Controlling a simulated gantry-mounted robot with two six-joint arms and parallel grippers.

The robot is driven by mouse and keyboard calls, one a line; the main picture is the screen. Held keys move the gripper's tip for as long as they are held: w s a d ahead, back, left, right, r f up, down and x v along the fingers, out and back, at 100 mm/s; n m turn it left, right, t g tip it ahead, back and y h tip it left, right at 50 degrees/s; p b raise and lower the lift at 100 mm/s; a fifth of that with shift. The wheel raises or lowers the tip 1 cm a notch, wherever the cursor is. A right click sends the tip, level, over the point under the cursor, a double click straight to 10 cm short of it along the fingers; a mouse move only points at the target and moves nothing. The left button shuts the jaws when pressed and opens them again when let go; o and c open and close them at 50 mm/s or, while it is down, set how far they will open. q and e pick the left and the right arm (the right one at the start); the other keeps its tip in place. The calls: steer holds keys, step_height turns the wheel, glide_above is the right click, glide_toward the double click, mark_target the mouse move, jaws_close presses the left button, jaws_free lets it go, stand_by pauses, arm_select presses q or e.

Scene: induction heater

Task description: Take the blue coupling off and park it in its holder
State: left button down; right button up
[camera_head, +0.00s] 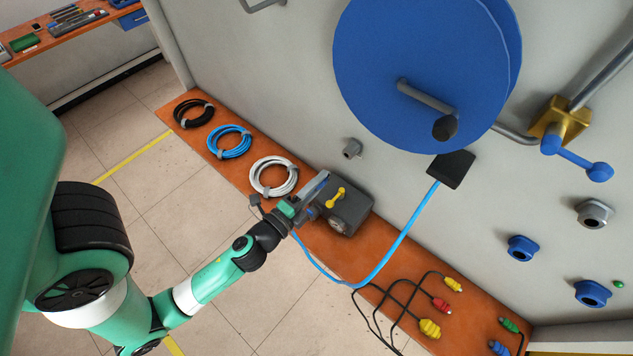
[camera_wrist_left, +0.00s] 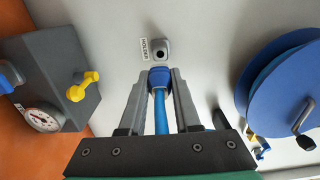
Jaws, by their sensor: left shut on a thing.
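The blue coupling (camera_wrist_left: 159,77) sits between the two fingers of my left gripper (camera_wrist_left: 160,82), with its blue hose running back between them. In the head view my left gripper (camera_head: 313,194) is beside the grey box, and its fingers point toward the wall. The grey holder (camera_wrist_left: 160,49), with a small label beside it, is on the wall straight ahead of the coupling in the wrist view. It also shows in the head view (camera_head: 352,148), apart from the gripper. The coupling is mostly hidden in the head view. My right gripper is not in view.
The grey box (camera_head: 353,208) has a yellow handle (camera_head: 337,197) and, in the wrist view, a gauge (camera_wrist_left: 43,118). The blue hose (camera_head: 402,240) loops to an outlet below the blue reel (camera_head: 420,60). Coiled hoses and coloured plugs lie on the orange strip (camera_head: 400,258).

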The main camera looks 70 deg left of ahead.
arm_select(q)
steer(key=p+x, duration=0.2)
steer(key=x, duration=0.4)
steer(key=shift+w+a, duration=0.15)
steer(key=shift+w, duration=0.1)
steer(key=shift+w+a, duration=0.4)
steer(key=shift+w, duration=0.15)
stand_by(1.9)
steer(key=c, duration=0.5)
jaws_free()
steer(key=shift+w, duration=0.1)
steer(key=shift+c, duration=0.2)
steer(key=b+v, duration=0.4)
steer(key=v, duration=0.7)
steer(key=shift+s+d, duration=0.2)
steer(key=shift+s, duration=0.1)
